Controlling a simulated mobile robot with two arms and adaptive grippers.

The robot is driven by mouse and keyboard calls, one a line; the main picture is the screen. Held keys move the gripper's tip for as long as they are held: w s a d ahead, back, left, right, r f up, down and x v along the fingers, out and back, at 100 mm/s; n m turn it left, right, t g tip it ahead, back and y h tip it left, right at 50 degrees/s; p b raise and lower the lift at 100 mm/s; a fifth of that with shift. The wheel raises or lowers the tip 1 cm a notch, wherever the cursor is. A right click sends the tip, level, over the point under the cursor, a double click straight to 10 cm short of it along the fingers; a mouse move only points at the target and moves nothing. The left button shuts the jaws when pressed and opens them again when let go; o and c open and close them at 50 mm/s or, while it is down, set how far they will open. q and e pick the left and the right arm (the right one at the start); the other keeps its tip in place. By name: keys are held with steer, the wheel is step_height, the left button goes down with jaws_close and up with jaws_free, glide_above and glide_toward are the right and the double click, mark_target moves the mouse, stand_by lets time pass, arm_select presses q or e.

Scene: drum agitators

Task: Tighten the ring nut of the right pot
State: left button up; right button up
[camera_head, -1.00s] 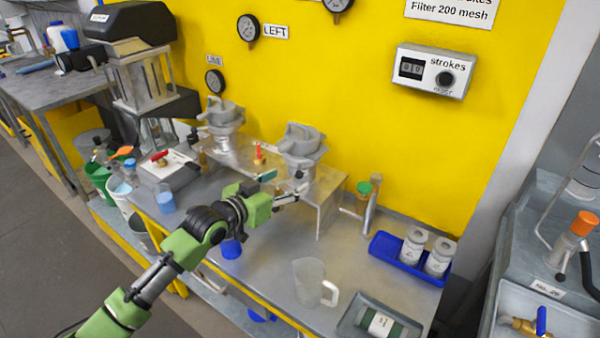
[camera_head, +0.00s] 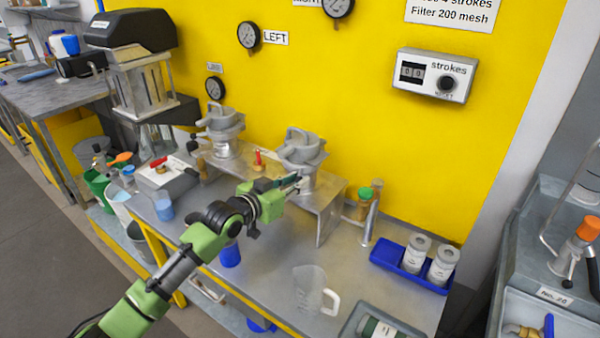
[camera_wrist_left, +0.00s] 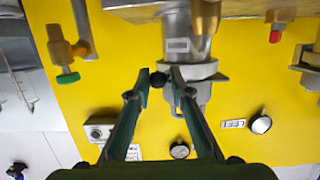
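The right pot (camera_head: 302,152) is a grey metal vessel with a handled lid, standing on the metal bench frame. It hangs upside down in the left wrist view (camera_wrist_left: 182,32), with a grey ring (camera_wrist_left: 200,74) around it. A black ball knob (camera_wrist_left: 158,79) shows in front of the ring. My left gripper (camera_head: 293,182) is at the front of the right pot. In the left wrist view its two fingertips (camera_wrist_left: 160,74) are apart, one on each side of the knob. Whether they touch it is unclear. My right gripper is not in view.
The left pot (camera_head: 222,130) stands left of the right pot on the same frame (camera_head: 328,205). A green-capped fitting (camera_head: 365,195) is to the right. A blue tray (camera_head: 385,254) with white jars and a clear jug (camera_head: 308,284) stand on the bench.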

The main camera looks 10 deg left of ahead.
arm_select(q)
steer(key=shift+f, duration=0.1)
stand_by(0.4)
steer(key=shift+s+a, duration=0.1)
steer(key=shift+a, duration=0.7)
steer(key=shift+a+b, duration=0.5)
steer(key=shift+a, duration=0.7)
